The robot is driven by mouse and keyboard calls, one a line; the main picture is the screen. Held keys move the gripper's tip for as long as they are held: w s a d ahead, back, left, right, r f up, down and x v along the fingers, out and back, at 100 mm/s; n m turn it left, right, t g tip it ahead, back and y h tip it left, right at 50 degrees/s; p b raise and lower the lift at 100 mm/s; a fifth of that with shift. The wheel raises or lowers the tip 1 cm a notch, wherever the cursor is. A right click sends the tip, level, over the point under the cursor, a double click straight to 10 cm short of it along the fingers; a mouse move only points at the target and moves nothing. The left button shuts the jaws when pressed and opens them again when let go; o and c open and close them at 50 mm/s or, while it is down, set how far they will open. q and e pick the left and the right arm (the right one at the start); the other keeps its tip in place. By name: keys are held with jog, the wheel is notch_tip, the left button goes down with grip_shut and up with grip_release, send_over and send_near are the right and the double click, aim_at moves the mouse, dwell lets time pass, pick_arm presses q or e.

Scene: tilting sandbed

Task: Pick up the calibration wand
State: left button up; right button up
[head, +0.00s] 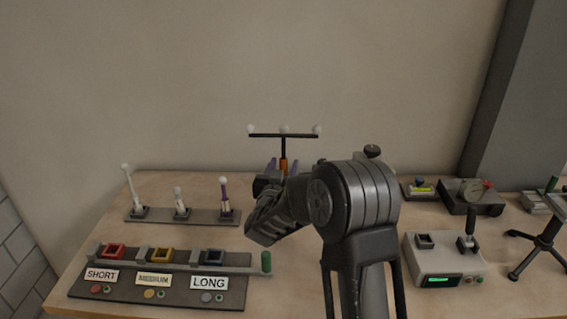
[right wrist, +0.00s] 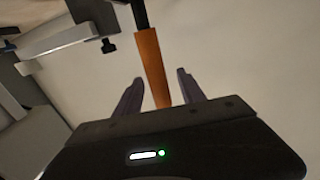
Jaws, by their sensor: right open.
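The calibration wand (head: 284,136) has a dark crossbar with white balls along it, a dark stem and an orange handle. It stands upright at the back of the table in the head view. My right gripper (head: 284,166) is at its handle, with purple fingers to either side. In the right wrist view the orange handle (right wrist: 153,68) runs down between the two fingertips (right wrist: 157,82) of my open right gripper, with a gap visible on both sides. The handle's lower end is hidden behind the gripper body. My left gripper is not in view.
A rack with white-tipped pegs (head: 158,215) stands at left, behind a panel labelled SHORT and LONG (head: 227,293). A grey box with a lever (head: 445,267) and a black tripod (head: 537,246) stand at right. The wall is close behind the table.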

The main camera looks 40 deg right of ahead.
jog(key=shift+x, duration=1.2)
jog(key=shift+c, duration=0.4)
grip_shut()
